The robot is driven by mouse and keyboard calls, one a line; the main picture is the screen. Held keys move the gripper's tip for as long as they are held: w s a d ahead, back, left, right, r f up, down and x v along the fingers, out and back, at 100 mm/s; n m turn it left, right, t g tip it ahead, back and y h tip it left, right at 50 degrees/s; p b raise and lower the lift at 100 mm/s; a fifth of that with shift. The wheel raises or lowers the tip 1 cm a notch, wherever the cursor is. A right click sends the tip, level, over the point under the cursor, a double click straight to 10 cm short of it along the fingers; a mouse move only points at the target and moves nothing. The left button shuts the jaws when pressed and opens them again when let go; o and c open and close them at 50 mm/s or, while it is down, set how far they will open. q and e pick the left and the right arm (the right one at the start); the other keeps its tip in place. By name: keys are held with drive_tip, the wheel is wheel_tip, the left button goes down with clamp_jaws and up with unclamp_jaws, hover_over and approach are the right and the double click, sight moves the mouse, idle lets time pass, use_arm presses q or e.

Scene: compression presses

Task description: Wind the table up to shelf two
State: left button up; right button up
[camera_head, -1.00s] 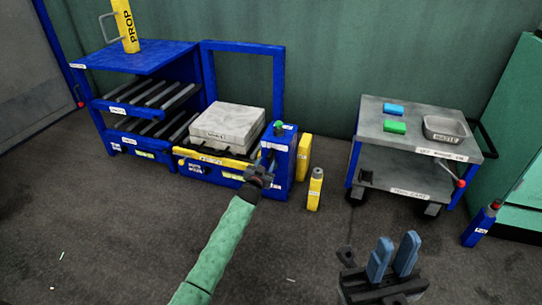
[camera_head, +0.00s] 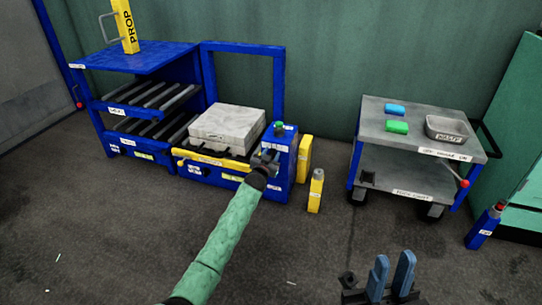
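The lift table, a blue frame with a yellow front bar (camera_head: 205,158), stands right of the blue shelf rack (camera_head: 120,108) and carries a grey stone-like block (camera_head: 228,124). The rack has two roller shelves, both empty. A blue box with a green button (camera_head: 279,127) stands at the table's right end. My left gripper (camera_head: 268,160), on a green-sleeved arm, is at the front of that box, close to the right end of the yellow bar. Its fingers are small and dark, and I cannot tell whether they touch anything. My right gripper (camera_head: 391,276) is open and empty at the bottom.
A yellow prop (camera_head: 126,27) stands on the rack top. A yellow bottle-like post (camera_head: 315,191) stands on the floor. A grey cart (camera_head: 425,152) at right holds blue and green blocks and a waste tray (camera_head: 447,129). A blue post (camera_head: 484,226) stands far right. The middle floor is clear.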

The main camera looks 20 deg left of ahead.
use_arm(q)
clamp_jaws()
drive_tip(key=shift+d+m, duration=0.25)
drive_tip(key=shift+m, duration=0.05)
